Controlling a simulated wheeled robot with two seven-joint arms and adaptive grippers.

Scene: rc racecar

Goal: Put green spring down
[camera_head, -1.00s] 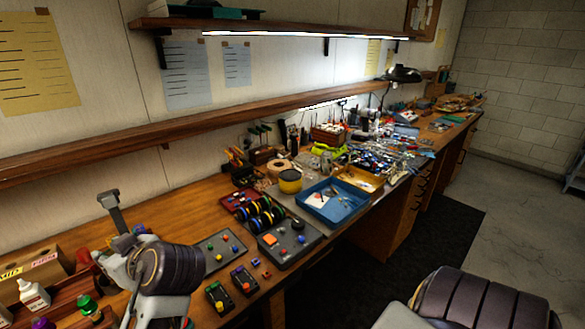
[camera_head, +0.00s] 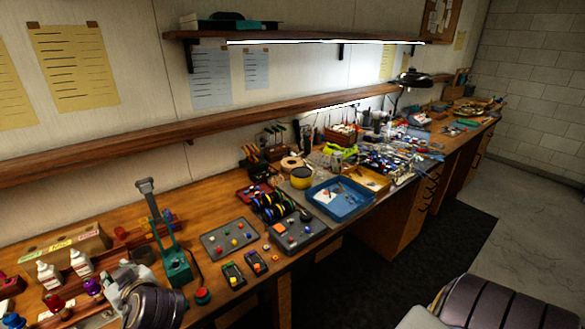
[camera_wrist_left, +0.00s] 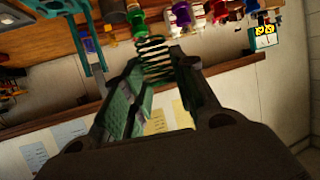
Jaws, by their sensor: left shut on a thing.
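The green spring (camera_wrist_left: 153,58) is a coil between the fingertips of my left gripper (camera_wrist_left: 155,65) in the left wrist view. The gripper is shut on it. In the head view, my left gripper and forearm are at the lower left, over the front of the bench beside the bottles and coloured pieces. The spring and fingertips cannot be made out there. My right gripper is out of view; only part of my right arm shows at the lower right.
A green press-like stand (camera_head: 177,265) is right of my left gripper, with a red button (camera_head: 203,296) in front. White bottles (camera_head: 49,275) and a purple piece (camera_head: 92,287) are close on the left. Grey trays (camera_head: 230,237) lie farther right. Bare wood (camera_head: 190,208) lies behind.

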